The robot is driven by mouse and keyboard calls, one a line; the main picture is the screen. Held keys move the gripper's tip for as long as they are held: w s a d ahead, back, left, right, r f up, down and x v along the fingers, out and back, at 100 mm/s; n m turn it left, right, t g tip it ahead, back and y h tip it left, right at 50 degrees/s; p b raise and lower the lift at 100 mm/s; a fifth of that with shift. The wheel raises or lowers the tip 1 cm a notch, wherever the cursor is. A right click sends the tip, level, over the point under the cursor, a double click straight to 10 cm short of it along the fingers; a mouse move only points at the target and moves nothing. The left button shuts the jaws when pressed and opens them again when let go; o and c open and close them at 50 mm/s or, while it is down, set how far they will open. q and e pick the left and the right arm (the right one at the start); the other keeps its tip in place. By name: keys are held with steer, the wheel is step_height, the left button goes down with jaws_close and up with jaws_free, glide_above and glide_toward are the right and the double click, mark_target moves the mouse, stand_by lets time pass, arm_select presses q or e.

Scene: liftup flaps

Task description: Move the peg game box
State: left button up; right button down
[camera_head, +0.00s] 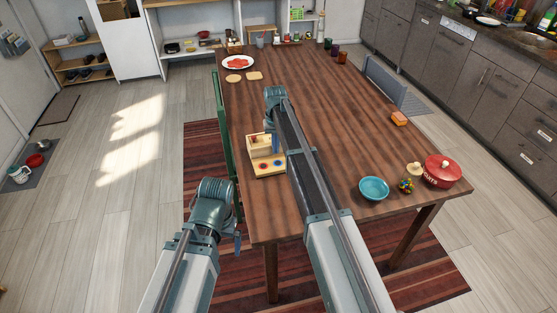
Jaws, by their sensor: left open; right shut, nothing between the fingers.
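The peg game box (261,145) is a small light-wood box on the table's left side. A flat wooden front part (268,167) with red and blue rings sits at its near side. My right arm passes close along the box's right side and may hide part of it. My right gripper (270,118) is just beyond the box, shut and empty, with its fingers mostly hidden. My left gripper (238,243) is open and empty, low beside the table's near left corner and apart from the box.
The wooden table (330,110) has a green bench or chair (224,140) along its left edge. A teal bowl (374,188), a red pot (441,171) and a small colourful item (406,186) stand at the near right. The table's middle right is mostly clear.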

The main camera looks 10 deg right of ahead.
steer(key=shift+w, duration=0.55)
steer(key=shift+s, duration=0.2)
steer(key=s, duration=0.4)
step_height(320, 180, up, 10)
steer(key=p, duration=1)
steer(key=s+a+n, duration=0.2)
steer(key=s+a, duration=0.3)
steer(key=s, duration=1.2)
steer(key=s+a+n+h, duration=0.1)
steer(key=s+a, duration=0.5)
steer(key=s, duration=1)
steer(key=shift+s+n, duration=0.4)
steer(key=shift+n, duration=0.3)
